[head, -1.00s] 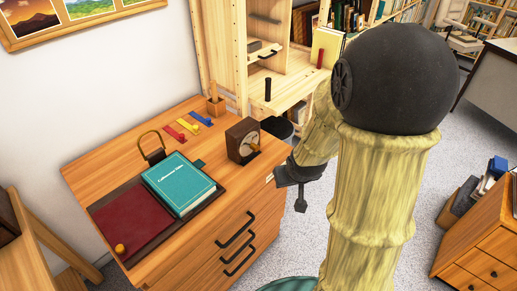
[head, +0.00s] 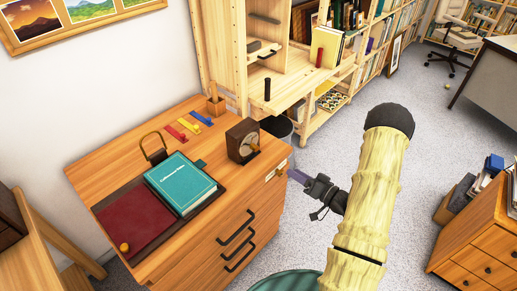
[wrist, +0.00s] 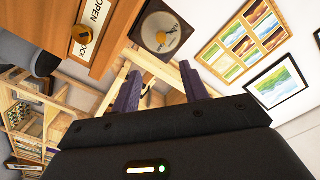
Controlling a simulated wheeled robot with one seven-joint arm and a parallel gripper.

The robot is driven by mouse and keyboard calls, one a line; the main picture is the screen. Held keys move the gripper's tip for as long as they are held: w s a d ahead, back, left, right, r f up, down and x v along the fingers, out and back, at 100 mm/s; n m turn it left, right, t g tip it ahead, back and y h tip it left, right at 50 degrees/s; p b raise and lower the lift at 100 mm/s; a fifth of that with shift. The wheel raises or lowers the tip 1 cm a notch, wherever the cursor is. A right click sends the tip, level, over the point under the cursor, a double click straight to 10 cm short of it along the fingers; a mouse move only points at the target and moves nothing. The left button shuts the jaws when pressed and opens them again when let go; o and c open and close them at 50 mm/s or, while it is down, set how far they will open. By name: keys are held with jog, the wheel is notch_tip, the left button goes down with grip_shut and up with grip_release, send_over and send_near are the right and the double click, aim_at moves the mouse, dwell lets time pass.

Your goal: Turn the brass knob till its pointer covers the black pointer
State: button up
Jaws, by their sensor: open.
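A dark wooden box with a round pale dial (head: 243,141) stands on the desk near its right edge. A brass-coloured knob (head: 254,149) sticks out from the dial's front. In the wrist view, the dial (wrist: 152,28) is beyond the fingers, above the gap between them; a brass piece and a thin dark mark show on its face. Which way each pointer stands is too small to tell. My gripper (head: 293,174) is open and empty beside the desk's right edge, below and right of the dial, apart from it. Its two fingers also show in the wrist view (wrist: 160,78).
A plate marked OPEN (wrist: 95,14) with its own round brass knob (wrist: 80,33) is on the desk's side, close to my gripper. A teal book (head: 180,183) and coloured strips (head: 188,126) lie on the desk (head: 160,258).

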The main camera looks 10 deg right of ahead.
aim_at(257, 149)
dwell(0.3)
jog(key=x, duration=1.7)
jog(key=shift+w+a+r+p, duration=0.1)
jog(key=shift+a+r+p, duration=0.1)
jog(key=shift+p, duration=0.2)
jog(key=shift+d, duration=0.1)
grip_shut()
